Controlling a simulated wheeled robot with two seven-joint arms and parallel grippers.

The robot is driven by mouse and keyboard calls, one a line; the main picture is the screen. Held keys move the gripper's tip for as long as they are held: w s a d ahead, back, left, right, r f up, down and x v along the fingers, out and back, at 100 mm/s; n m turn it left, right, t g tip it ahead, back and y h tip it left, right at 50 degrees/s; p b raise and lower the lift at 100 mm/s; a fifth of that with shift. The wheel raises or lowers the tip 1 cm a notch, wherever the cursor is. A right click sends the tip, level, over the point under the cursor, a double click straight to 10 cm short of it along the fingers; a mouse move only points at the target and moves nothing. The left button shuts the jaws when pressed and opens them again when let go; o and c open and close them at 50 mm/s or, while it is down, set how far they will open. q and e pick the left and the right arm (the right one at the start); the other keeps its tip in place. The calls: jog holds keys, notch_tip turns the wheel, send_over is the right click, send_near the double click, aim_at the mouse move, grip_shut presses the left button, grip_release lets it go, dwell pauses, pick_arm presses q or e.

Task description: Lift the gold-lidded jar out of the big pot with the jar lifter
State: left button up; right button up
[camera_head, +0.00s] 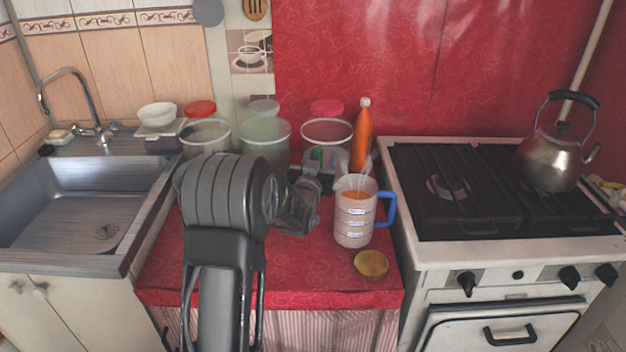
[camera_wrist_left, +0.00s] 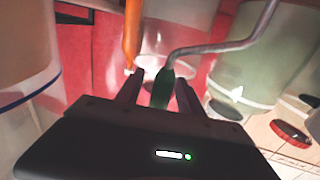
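A white mug-like pot with a blue handle (camera_head: 352,228) stands on the red counter. Something orange-gold shows inside its mouth, but I cannot make out whether it is the jar's lid. A green-handled tool with a bent grey metal rod, which looks like the jar lifter, shows in the left wrist view (camera_wrist_left: 163,88); its green part also shows in the head view (camera_head: 317,154). My right gripper is not in view.
A flat gold disc (camera_head: 371,264) lies on the counter before the pot. Behind stand an orange bottle (camera_head: 362,135) and several big containers, one greenish (camera_head: 264,135). The stove with a kettle (camera_head: 553,155) is right, the sink (camera_head: 85,205) left. The front counter is mostly clear.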

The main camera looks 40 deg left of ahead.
pick_arm(q)
grip_shut()
jog(key=shift+r, duration=0.1)
dwell(0.6)
notch_tip(320, 180, up, 10)
dwell(0.4)
dwell(0.5)
